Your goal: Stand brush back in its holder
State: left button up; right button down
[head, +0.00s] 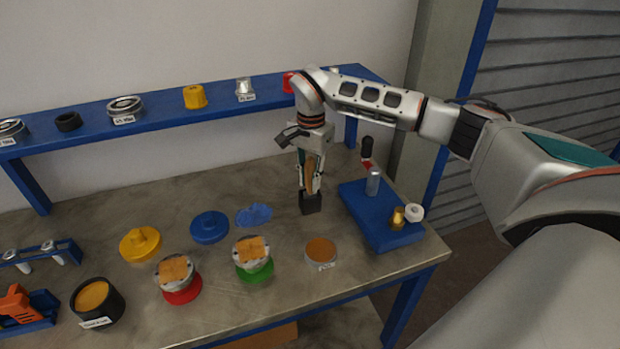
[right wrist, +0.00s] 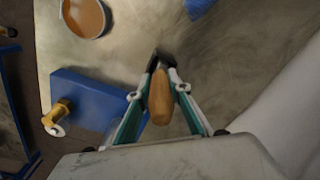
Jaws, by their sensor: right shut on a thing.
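My right gripper (head: 311,187) is shut on the brush (head: 309,172), whose wooden handle stands nearly upright between the fingers. In the right wrist view the handle of the brush (right wrist: 160,98) lies between the teal and grey fingers of my right gripper (right wrist: 162,68). A small black block (head: 311,204) is directly below the fingertips, and its dark edge also shows in the right wrist view (right wrist: 160,56). I cannot tell whether this block is the holder or the brush's own lower end. The bristles are not clearly visible. My left gripper is out of view.
A blue block (head: 382,232) with a metal cylinder, brass fitting and white ring stands close to the right. An orange-filled dish (head: 320,252), a blue cloth (head: 254,214) and flanged parts (head: 252,254) lie in front and left. A blue shelf (head: 215,110) runs behind.

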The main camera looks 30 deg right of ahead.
jog(key=shift+f, duration=0.1)
jog(key=c, duration=2.1)
grip_release()
jog(key=shift+c, duration=0.2)
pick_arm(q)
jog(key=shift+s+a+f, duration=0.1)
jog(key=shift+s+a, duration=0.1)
pick_arm(e)
jog(key=shift+o, duration=1.3)
notch_tip(320, 180, up, 11)
jog(key=shift+f, duration=0.15)
jog(key=shift+r, duration=0.75)
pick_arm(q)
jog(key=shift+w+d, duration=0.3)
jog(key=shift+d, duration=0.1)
